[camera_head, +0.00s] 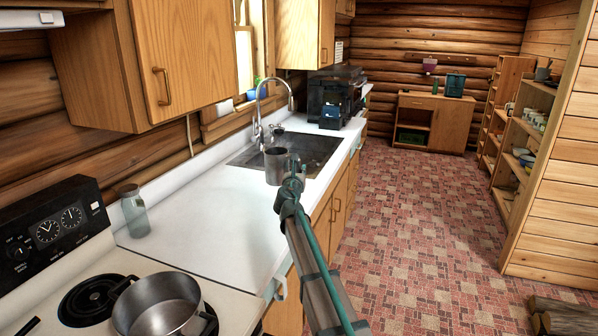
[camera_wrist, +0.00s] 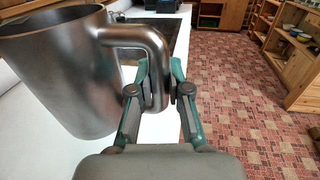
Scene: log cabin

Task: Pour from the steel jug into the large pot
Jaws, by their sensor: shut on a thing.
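The steel jug (camera_head: 276,166) is upright near the sink's front corner in the head view. In the wrist view the jug (camera_wrist: 60,75) fills the left side, with its handle between my fingers. My gripper (camera_head: 293,172) is shut on the handle; it also shows in the wrist view (camera_wrist: 159,80). I cannot tell whether the jug touches the counter or hangs above it. The jug's contents are hidden. The large pot (camera_head: 160,308) is a steel pot on the stove at the bottom left of the head view. Its visible inside looks empty.
The white counter (camera_head: 205,215) is mostly clear between stove and sink. A glass bottle (camera_head: 134,212) stands near the stove at the wall. The sink (camera_head: 310,150) with its tall faucet (camera_head: 270,95) lies just behind the jug. A wall cabinet (camera_head: 150,65) overhangs the counter's back.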

